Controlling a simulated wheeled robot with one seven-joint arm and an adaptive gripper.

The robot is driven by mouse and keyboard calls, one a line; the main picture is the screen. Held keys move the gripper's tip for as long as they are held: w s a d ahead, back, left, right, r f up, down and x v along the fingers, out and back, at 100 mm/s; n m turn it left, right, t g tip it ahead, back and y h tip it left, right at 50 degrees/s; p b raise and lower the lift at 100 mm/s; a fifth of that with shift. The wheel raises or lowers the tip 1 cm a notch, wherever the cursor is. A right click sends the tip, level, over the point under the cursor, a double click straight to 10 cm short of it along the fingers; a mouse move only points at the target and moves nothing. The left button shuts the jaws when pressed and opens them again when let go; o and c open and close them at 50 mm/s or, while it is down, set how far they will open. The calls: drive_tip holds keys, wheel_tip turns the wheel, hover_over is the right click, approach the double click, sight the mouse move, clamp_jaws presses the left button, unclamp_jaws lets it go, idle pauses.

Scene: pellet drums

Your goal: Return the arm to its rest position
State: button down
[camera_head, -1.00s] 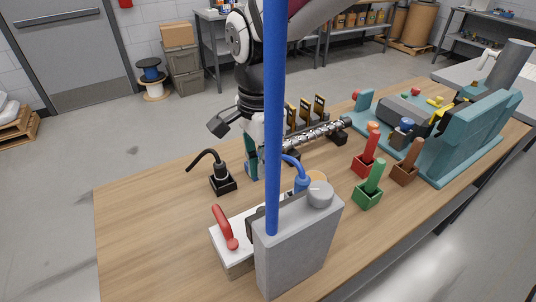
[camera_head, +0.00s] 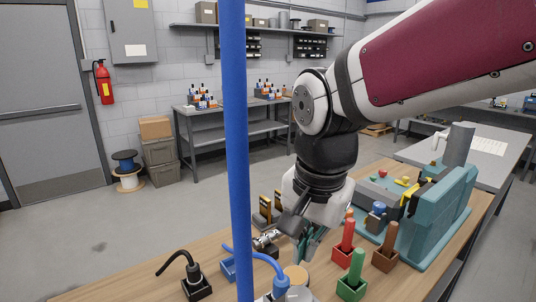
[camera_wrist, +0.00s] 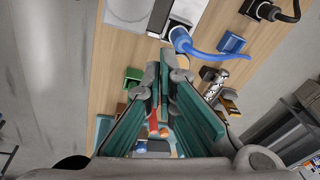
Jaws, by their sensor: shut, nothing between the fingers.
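My gripper (camera_head: 308,245) hangs from my arm above the workbench (camera_head: 215,248), pointing down, in the middle right of the head view. Its teal fingers are partly hidden behind the wrist housing there. In the wrist view the fingers (camera_wrist: 165,62) run together at their tips with nothing held between them. The arm reaches in from the upper right of the head view, bent at the elbow.
Near the gripper stand a red handle (camera_head: 347,236), a green handle (camera_head: 356,267) and a brown handle (camera_head: 389,240) in holders. A teal machine (camera_head: 448,215) is at the right. A blue upright bar (camera_head: 236,120) crosses the head view.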

drive_tip(key=s+d+r+n+t, duration=0.2)
drive_tip(key=s+d+n, duration=0.4)
drive_tip(key=s+d, duration=0.4)
drive_tip(key=d+t, duration=0.1)
drive_tip(key=d, duration=0.2)
drive_tip(key=shift+s+d+n, duration=0.15)
drive_tip(key=shift+d+n, duration=0.05)
drive_tip(key=shift+n, duration=0.1)
